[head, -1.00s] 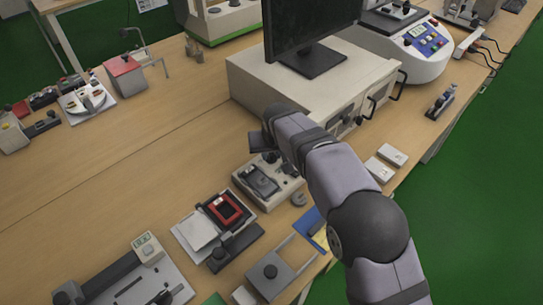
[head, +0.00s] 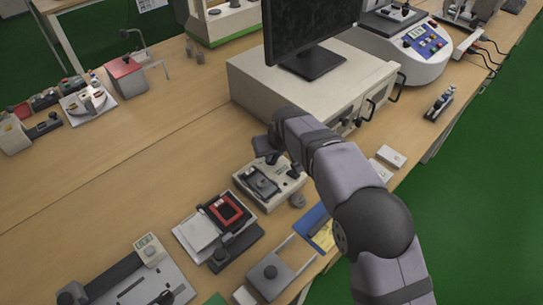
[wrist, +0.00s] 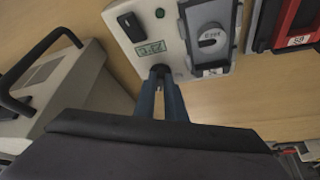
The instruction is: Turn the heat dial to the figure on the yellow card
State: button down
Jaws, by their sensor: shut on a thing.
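The off-white heater unit (head: 245,190) stands on the wooden bench, with a dark tray on top. In the wrist view the unit (wrist: 134,37) shows a black switch, a small green readout (wrist: 150,48) too blurred to read surely, and the dark heat dial (wrist: 160,71). My gripper (wrist: 161,80) is shut on the dial, its blue-grey fingers covering much of it. In the head view my gripper (head: 272,157) is at the unit's far edge, partly hidden. The yellow card (head: 325,238) lies on a blue sheet near the bench's right edge; its figure is not legible.
A red-framed device (head: 225,210) stands left of the unit. A large beige cabinet (head: 285,90) with black handles and a monitor stands behind my gripper. Two small white boxes (head: 391,156) lie right of my arm.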

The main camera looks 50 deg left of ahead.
jog(key=shift+w+n+g+p, duration=0.1)
jog(key=shift+n+g+p, duration=0.2)
jog(key=shift+n, duration=0.5)
jog(key=shift+w+d+n+g+y, duration=0.1)
jog(key=shift+n+g+y, duration=0.25)
jog(key=shift+n, duration=0.55)
jog(key=shift+w+n+g, duration=0.1)
jog(key=shift+n+g, duration=0.35)
jog(key=shift+n, duration=0.45)
